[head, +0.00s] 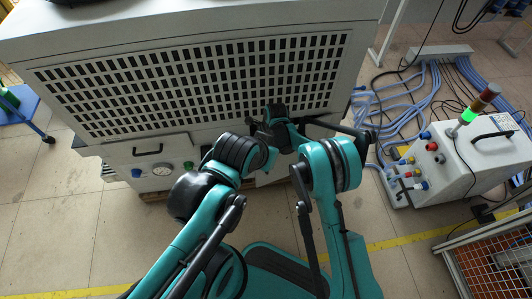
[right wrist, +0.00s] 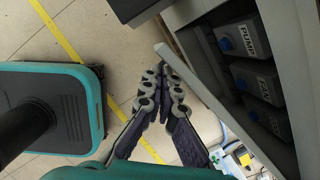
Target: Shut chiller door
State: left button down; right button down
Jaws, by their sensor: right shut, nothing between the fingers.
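The chiller (head: 200,85) is the large pale grey cabinet with a dark grille across the top of the head view. In the right wrist view its lower compartment (right wrist: 238,72) stands open, with grey boxes inside, one marked PUMP (right wrist: 240,40). The pale chiller door (right wrist: 178,66) shows nearly edge-on, ajar, beside the opening. My right gripper (right wrist: 166,68) is shut and empty, its tips close to the door's edge; contact cannot be told. In the head view both arms meet in front of the chiller and hide much of the door. My left gripper cannot be made out clearly.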

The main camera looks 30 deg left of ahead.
jog(key=shift+w+a, duration=1.4)
jog(key=shift+a, duration=0.25)
